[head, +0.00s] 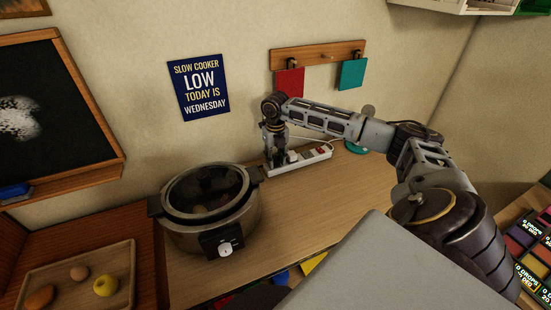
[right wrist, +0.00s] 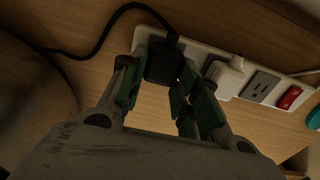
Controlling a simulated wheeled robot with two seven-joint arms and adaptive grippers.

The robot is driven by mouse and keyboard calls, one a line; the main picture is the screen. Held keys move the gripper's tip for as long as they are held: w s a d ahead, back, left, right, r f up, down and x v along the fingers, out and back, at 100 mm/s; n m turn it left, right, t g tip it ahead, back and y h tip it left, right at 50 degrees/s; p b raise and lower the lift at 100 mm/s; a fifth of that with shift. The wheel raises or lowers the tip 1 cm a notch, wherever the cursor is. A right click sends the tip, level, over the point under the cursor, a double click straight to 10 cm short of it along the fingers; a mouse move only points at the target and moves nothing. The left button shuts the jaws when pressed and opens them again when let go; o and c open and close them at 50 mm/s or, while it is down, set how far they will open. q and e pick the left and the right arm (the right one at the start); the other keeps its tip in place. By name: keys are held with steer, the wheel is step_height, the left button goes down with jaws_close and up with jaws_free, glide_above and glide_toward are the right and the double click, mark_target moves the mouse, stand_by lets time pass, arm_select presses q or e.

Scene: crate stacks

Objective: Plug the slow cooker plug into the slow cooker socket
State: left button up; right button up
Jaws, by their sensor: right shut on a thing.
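A black plug (right wrist: 163,62) with a black cord (right wrist: 98,42) is held between the fingers of my right gripper (right wrist: 162,82). The plug is over the left end of a white power strip (right wrist: 205,58); I cannot tell whether it is fully seated in a socket. In the head view my right gripper (head: 277,158) points down at the strip (head: 314,156), hiding the plug. The slow cooker (head: 186,238), with a glass lid and a front dial, stands on the counter left of the strip. My left gripper is not in view.
A white plug (right wrist: 228,74) sits in the strip beside the black plug. Right of it are an empty socket (right wrist: 262,87) and a red switch (right wrist: 290,97). A wooden tray (head: 68,268) of food is at lower left. The counter between cooker and strip is clear.

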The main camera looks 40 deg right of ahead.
steer(key=shift+f, duration=0.1)
steer(key=o, duration=1)
steer(key=shift+o, duration=0.2)
step_height(320, 180, up, 12)
stand_by(0.8)
